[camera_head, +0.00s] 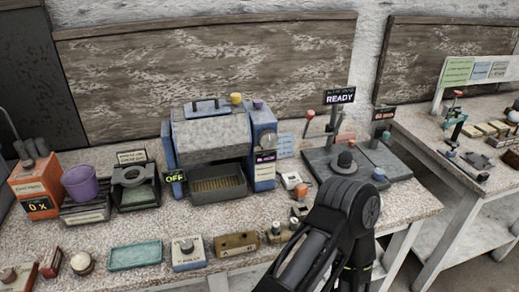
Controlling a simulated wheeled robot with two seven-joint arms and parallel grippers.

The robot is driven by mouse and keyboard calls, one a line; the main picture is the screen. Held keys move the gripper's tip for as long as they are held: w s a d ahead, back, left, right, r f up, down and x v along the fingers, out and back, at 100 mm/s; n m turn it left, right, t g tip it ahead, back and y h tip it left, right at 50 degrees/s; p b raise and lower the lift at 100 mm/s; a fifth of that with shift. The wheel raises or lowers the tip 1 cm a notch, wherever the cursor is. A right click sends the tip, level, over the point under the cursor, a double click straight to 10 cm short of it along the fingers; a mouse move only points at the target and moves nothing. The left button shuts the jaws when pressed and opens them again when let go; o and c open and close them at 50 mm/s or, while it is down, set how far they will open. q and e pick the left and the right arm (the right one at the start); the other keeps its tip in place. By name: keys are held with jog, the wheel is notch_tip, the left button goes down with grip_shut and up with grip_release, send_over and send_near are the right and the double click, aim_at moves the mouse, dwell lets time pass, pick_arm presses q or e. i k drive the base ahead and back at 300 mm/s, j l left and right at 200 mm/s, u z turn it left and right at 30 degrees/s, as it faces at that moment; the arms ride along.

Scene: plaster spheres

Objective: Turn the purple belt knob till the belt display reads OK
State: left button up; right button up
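The blue-sided machine (263,135) stands at the back of the near bench. A small purple knob (258,104) sits on top of its right blue housing. A small dark display with purple lettering (265,156) is on the front of that housing; its text is too small to read surely. A black arm of mine rises at the lower right, in front of the bench and well apart from the knob. No gripper fingertips show.
A yellow knob (236,98) sits left of the purple one. A grey press-like station (345,160) with a READY sign (340,96) stands to the right. A purple cup (80,184) and an orange box (36,187) stand at left. Small blocks and trays line the front edge.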

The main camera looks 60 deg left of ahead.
aim_at(257, 103)
jog(key=u, duration=2.2)
